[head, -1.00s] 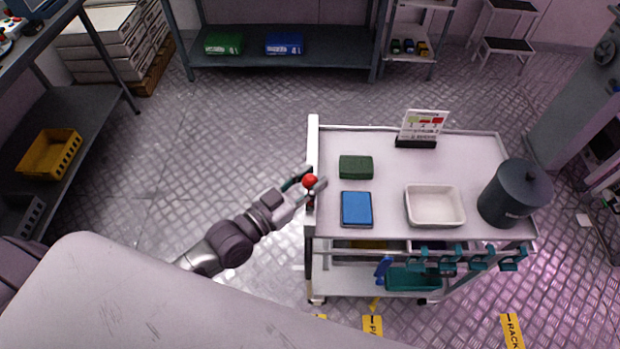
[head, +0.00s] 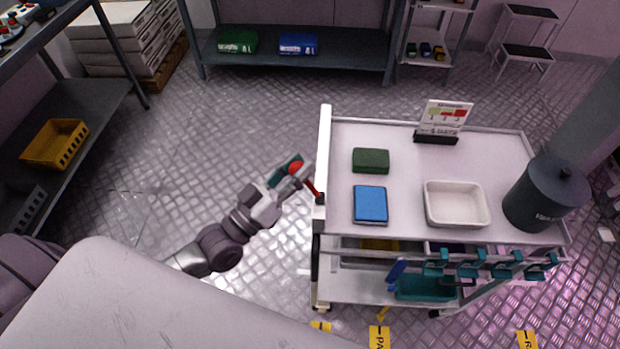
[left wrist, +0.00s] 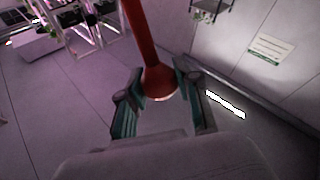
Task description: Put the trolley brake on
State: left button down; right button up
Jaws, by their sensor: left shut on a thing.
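The trolley (head: 480,142) is a white cart with a light top and a lower shelf. Its brake lever is a red rod (head: 311,187) at the left side, with a red ball knob (head: 296,168) on its end. The lever leans outward to the left, away from the trolley. My left gripper (head: 290,174) is shut on the knob. In the left wrist view the red rod (left wrist: 140,35) runs down to the knob (left wrist: 158,82), which sits between the teal fingers. The lever's pivot is too small to make out. My right gripper is not in view.
On the trolley top are a green block (head: 371,161), a blue box (head: 370,204), a white tray (head: 430,215), a sign (head: 447,115) and a dark pot (head: 545,195). Teal clips (head: 470,268) hang at the front. The floor (head: 220,140) left of the trolley is clear.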

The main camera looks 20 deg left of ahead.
pick_arm(q)
jog(key=s+a+f+n+t+y+b, duration=0.1)
jog(key=a+f+n+t+y+b, duration=0.4)
jog(key=n+b, duration=0.7)
jog(key=shift+s+a+f+n+t+y, duration=0.3)
jog(key=shift+f+t+y, duration=0.6)
jog(key=shift+f+y, duration=0.3)
jog(key=shift+d, duration=0.1)
jog(key=c, duration=0.9)
grip_release()
jog(key=shift+o, duration=0.5)
jog(key=shift+r, duration=0.1)
